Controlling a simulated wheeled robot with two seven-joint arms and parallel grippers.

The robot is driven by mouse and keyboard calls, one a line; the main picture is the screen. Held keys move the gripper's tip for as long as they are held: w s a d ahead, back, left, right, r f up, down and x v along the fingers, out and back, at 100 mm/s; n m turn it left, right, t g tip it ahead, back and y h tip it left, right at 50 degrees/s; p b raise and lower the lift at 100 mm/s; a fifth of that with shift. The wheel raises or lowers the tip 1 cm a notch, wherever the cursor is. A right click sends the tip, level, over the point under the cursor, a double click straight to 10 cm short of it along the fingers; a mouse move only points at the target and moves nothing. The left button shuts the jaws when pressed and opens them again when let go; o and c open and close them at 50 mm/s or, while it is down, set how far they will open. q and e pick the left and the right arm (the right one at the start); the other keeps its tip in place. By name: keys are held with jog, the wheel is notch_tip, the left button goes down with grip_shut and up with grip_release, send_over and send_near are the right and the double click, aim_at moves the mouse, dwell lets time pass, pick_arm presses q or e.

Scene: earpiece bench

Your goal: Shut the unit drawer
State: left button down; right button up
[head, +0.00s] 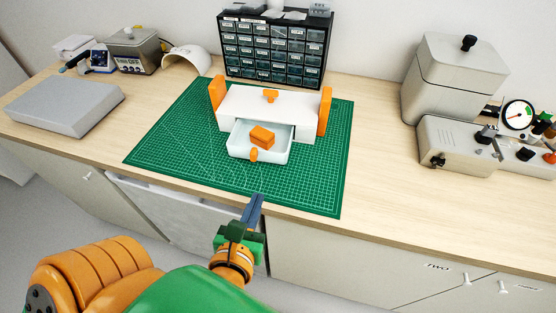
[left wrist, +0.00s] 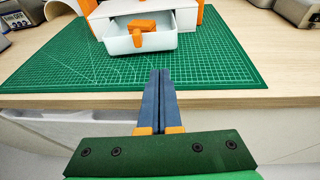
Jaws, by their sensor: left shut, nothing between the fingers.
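The white drawer unit (head: 288,112) with orange side panels stands on the green cutting mat (head: 180,140). Its drawer (head: 273,153) is pulled out toward me, with an orange knob (head: 254,155) on its front and an orange block (head: 262,138) inside. My left gripper (head: 256,199) is shut and empty, in front of the drawer near the bench's front edge, apart from the knob. In the left wrist view the shut fingers (left wrist: 161,75) point toward the open drawer (left wrist: 150,46). My right gripper is not in view.
A cabinet of small dark drawers (head: 275,48) stands behind the unit. A grey closed case (head: 65,105) lies at the left, and a beige machine with a gauge (head: 460,140) stands at the right. The mat in front of the drawer is clear.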

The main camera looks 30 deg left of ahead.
aim_at(272, 155)
pick_arm(q)
jog(key=x, duration=0.1)
jog(key=b+x, duration=0.1)
jog(key=x, duration=0.1)
jog(key=shift+w+a+f, duration=0.15)
jog(key=shift+w+a, duration=0.05)
jog(key=shift+a, duration=0.1)
jog(key=x, duration=0.2)
jog(key=p+x, duration=0.1)
jog(key=x, duration=0.1)
jog(key=r+x, duration=0.1)
jog(key=x, duration=0.2)
jog(key=shift+w+d+p, duration=0.2)
jog(key=shift+p, duration=0.1)
jog(key=shift+w+a+f, duration=0.1)
jog(key=shift+w+a, duration=0.1)
jog(key=shift+w, duration=0.35)
jog(key=shift+w+f, duration=0.1)
jog(key=shift+w, duration=0.05)
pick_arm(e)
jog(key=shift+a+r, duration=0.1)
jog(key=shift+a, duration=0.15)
